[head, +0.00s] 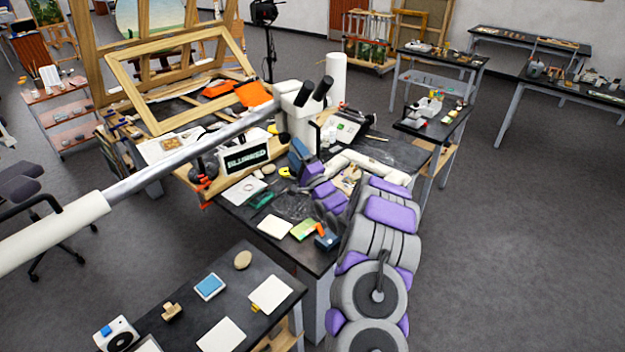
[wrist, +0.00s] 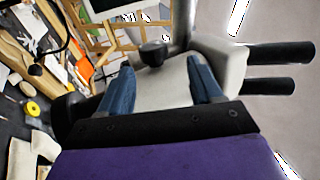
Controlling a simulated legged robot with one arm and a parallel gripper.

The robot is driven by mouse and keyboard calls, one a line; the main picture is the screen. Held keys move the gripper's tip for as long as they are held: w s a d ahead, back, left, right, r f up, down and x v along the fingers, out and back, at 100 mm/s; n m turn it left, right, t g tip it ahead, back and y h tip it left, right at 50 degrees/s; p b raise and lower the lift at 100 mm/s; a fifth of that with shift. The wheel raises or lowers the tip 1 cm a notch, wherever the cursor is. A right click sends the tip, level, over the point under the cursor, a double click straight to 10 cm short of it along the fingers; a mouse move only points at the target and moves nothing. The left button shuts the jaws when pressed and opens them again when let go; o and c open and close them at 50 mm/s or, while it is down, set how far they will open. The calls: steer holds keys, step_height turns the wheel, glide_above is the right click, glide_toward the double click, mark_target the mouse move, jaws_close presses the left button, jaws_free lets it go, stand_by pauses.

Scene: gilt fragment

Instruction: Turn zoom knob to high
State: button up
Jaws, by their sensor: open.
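The white microscope (head: 302,122) stands on the cluttered dark table, with two black eyepieces (head: 304,94) at its top. In the wrist view its pale body (wrist: 170,85) fills the middle, and the eyepieces (wrist: 280,53) point right. A dark round knob (wrist: 152,53), which looks like the zoom knob, sticks out from the body. My gripper (wrist: 160,62) is open, its blue fingers to the left and right of the knob and apart from it. In the head view my gripper (head: 299,153) is just in front of the microscope. The knob is not distinguishable there, and no markings are legible.
A white roll (head: 336,76) stands behind the microscope. Open floor (head: 540,240) lies to the right.

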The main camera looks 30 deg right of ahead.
steer(key=v, duration=1)
steer(key=shift+f+b, duration=0.45)
steer(key=shift+w+a, duration=0.15)
steer(key=shift+w, duration=0.05)
